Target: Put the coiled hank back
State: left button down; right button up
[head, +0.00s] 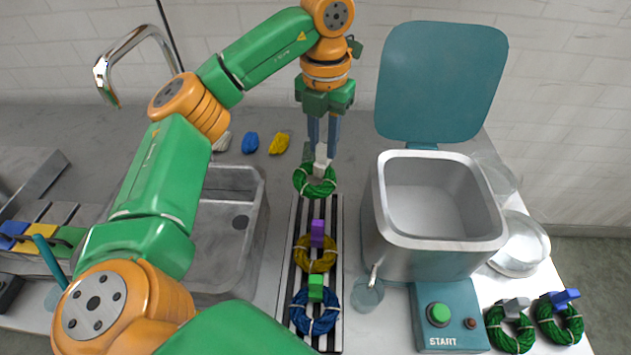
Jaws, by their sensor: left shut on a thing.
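My left gripper (322,150) points down and is shut on the white block of a green coiled hank (315,188). This hank is at the far end of a striped dark-and-light rack (337,222); I cannot tell whether it touches the rack. A yellow hank (315,262) with a purple block and a blue hank (316,320) with a green block lie nearer on the rack. Two more green hanks lie at the front right, one with a grey block (510,330) and one with a blue block (558,320). My right gripper is not in view.
A square metal vat (435,250) with its teal lid (440,80) raised stands right of the rack. A teal START box (450,318) is in front of it. A sink (235,230) is left. Small blue (250,142) and yellow (279,143) lumps lie behind.

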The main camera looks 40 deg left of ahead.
pick_arm(q)
notch_tip(320, 180, down, 10)
jog(key=shift+r+p, duration=0.1)
jog(key=shift+p, duration=0.4)
jog(key=c, duration=0.7)
grip_release()
notch_tip(320, 180, up, 12)
jog(key=shift+r, duration=0.1)
